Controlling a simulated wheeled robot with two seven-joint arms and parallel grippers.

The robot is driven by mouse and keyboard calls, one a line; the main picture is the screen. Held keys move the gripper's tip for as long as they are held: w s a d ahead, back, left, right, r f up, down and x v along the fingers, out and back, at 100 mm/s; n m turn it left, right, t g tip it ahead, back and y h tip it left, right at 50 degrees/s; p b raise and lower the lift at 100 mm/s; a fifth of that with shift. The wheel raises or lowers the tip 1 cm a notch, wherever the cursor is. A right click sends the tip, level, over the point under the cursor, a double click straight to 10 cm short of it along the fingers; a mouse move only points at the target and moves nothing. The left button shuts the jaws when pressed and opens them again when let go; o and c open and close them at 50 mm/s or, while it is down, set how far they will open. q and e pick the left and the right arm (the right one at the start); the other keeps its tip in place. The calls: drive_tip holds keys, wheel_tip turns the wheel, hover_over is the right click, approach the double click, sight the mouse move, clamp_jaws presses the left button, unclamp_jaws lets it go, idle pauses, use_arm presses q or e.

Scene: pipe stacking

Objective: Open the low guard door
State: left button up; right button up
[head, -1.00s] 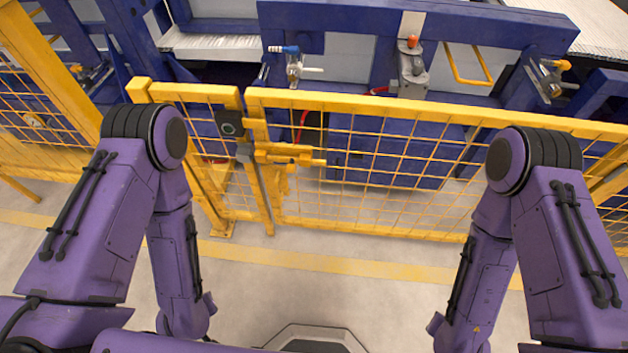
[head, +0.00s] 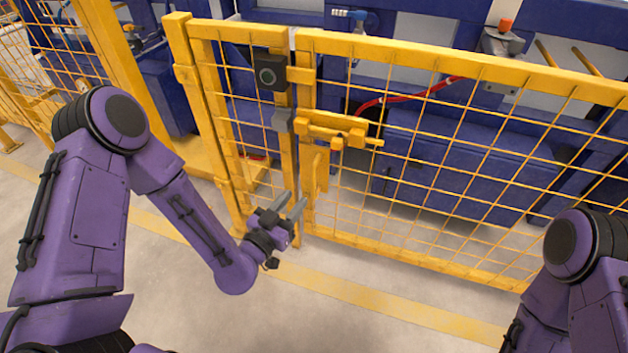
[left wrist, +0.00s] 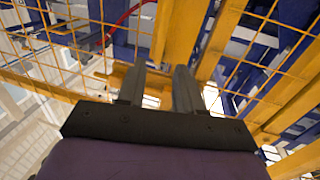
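The low guard door (head: 450,165) is a yellow frame with wire mesh. It stands closed in line with the narrow fence panel (head: 236,120) on its left. Its yellow slide bolt (head: 332,131) sits near the door's upper left corner, and a yellow upright handle (head: 320,172) shows below it. My left gripper (head: 294,202) is open and empty, in front of the fence near the door's lower left edge, below the bolt. In the left wrist view its two fingers (left wrist: 157,75) are apart, with yellow bars beyond them. My right gripper is outside the view.
A dark box with a round button (head: 268,76) is on the post left of the door. Blue machinery (head: 455,150) and a red hose (head: 400,97) are behind the mesh. The floor in front, with a yellow stripe (head: 385,300), is clear.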

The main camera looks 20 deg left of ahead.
sight(312, 179)
use_arm(q)
drive_tip(key=x, duration=1)
drive_tip(key=shift+w+f+b, duration=0.1)
drive_tip(key=shift+b, duration=0.3)
clamp_jaws()
